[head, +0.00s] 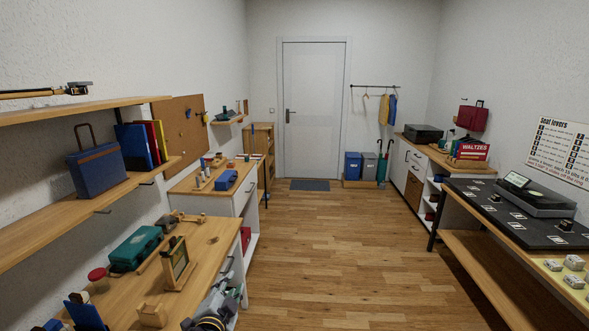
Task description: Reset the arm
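My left gripper (213,308) shows only in part at the bottom edge of the head view, as grey and black parts beside the front edge of the left wooden workbench (205,262). It is small and cut off by the frame, so I cannot tell whether its fingers are open or shut. I see nothing clearly held in it. My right gripper is not in view.
The left bench holds a green case (136,248), a wooden stand (178,262) and a small wooden block (152,315). Shelves with a blue bag (97,170) hang above. A black-topped table (470,200) stands right.

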